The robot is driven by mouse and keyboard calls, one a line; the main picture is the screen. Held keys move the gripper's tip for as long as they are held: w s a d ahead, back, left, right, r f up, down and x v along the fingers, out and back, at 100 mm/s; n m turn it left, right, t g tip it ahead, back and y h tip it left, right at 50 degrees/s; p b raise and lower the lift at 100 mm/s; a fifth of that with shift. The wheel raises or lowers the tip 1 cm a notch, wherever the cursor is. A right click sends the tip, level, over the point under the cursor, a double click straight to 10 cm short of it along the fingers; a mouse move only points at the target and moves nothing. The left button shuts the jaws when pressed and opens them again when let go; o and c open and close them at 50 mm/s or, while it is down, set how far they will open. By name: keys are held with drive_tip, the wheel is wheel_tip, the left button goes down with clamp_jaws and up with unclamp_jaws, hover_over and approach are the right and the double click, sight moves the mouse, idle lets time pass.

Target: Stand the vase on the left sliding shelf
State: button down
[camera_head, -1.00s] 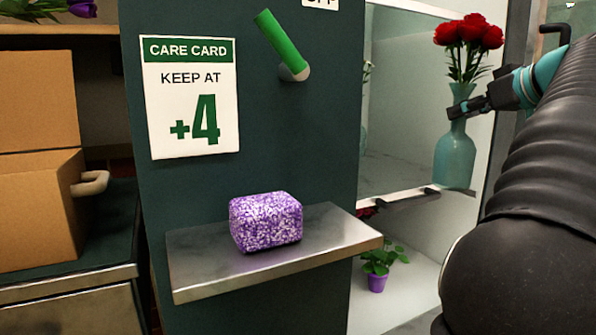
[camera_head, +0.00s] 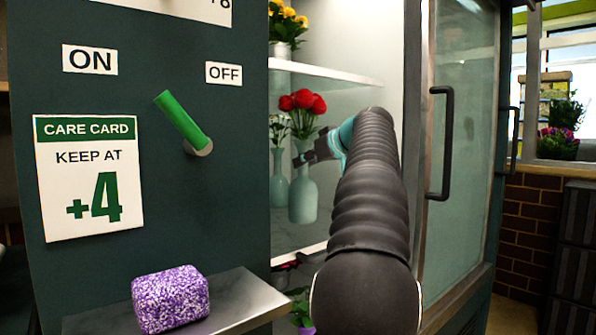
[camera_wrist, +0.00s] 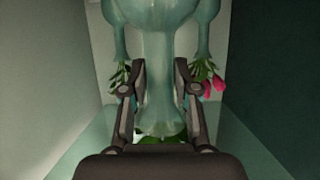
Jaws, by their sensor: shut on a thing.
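The teal vase (camera_head: 303,200) with red roses (camera_head: 302,102) stands upright inside the lit cabinet. My gripper (camera_head: 301,160) is shut on its neck from the right. In the wrist view, which looks upside down, the vase (camera_wrist: 160,50) fills the centre and its neck lies between the fingers of my gripper (camera_wrist: 159,72). The shelf (camera_head: 300,252) is below the vase. I cannot tell whether the base touches it. My arm hides part of the shelf.
A similar vase (camera_head: 279,185) with white flowers is close on the left. An upper shelf (camera_head: 335,74) holds yellow flowers (camera_head: 288,24). The glass door (camera_head: 462,130) stands right of my arm. A purple block (camera_head: 170,298) sits on a metal ledge (camera_head: 245,297) in front.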

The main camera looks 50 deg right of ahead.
drive_tip(key=w, duration=0.3)
drive_tip(key=shift+d+r, duration=0.1)
drive_tip(key=shift+r, duration=0.05)
drive_tip(key=shift+w+f+b, duration=0.1)
drive_tip(key=shift+f+b, duration=0.35)
drive_tip(key=shift+f, duration=1.55)
drive_tip(key=c, duration=0.9)
unclamp_jaws()
drive_tip(key=shift+r, duration=0.25)
drive_tip(key=v, duration=1.2)
drive_tip(key=shift+f, duration=0.1)
